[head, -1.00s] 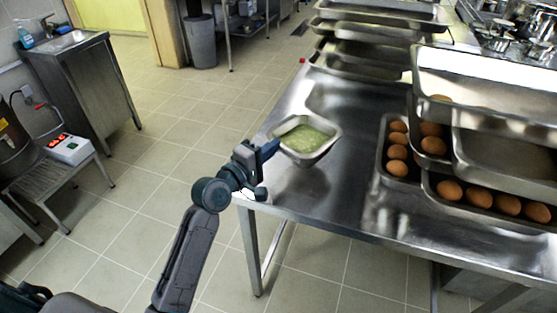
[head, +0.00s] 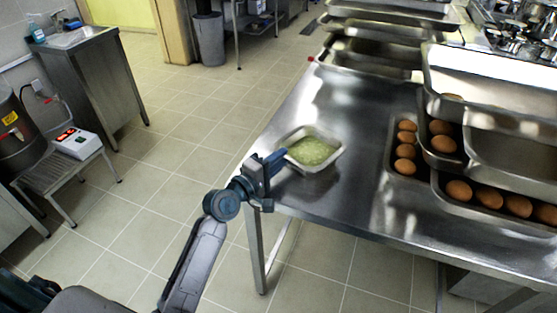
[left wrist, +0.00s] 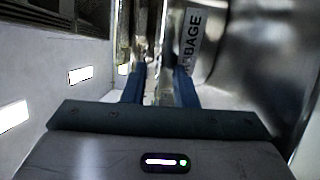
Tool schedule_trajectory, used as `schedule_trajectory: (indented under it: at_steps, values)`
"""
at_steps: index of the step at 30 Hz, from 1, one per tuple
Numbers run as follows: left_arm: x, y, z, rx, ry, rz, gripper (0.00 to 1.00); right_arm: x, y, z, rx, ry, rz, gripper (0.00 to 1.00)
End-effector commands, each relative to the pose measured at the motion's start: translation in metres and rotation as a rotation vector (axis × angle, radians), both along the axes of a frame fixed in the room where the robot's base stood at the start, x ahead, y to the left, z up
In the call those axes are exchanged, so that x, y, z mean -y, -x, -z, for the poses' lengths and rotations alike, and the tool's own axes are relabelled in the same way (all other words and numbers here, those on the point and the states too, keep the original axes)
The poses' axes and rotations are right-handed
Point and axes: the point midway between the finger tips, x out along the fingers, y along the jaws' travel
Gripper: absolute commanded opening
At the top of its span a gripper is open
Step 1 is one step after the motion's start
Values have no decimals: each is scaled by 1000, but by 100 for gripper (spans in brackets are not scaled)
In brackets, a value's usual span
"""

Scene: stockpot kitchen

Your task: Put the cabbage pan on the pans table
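The cabbage pan (head: 312,152) is a small steel pan with pale green contents. It is at the near left of the steel table (head: 335,205), level and on or just above the top; I cannot tell if it touches. My left gripper (head: 275,160) is at its left edge. In the left wrist view the two blue fingers (left wrist: 160,82) stand on either side of a thin metal part, seemingly the pan's rim. The pan's wall with a CABBAGE label (left wrist: 190,45) is just right of them. My right gripper is not in view.
Egg pans (head: 404,167) and stacked trays fill the table's right side. More empty trays (head: 372,55) stand at the back. The table's middle is bare. At left, a scale (head: 77,143) sits on a low rack, with a sink cabinet (head: 95,75) behind. Open tiled floor lies between.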

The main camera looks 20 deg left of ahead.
Motion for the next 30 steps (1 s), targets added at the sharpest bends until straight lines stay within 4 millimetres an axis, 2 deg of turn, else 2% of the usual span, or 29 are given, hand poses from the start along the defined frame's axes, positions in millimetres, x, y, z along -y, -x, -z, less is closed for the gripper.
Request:
schedule_trajectory:
  at_steps: [8,11,19,24,30]
  values:
    - [0,0,-2,0,-1,0,25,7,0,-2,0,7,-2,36]
    - [-4,8,0,0,-3,0,25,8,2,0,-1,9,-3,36]
    - [-25,59,2,-3,-7,3,25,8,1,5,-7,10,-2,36]
    - [-37,88,2,-3,-6,3,25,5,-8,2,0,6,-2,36]
    - [-45,107,1,-2,-3,1,25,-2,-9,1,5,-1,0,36]
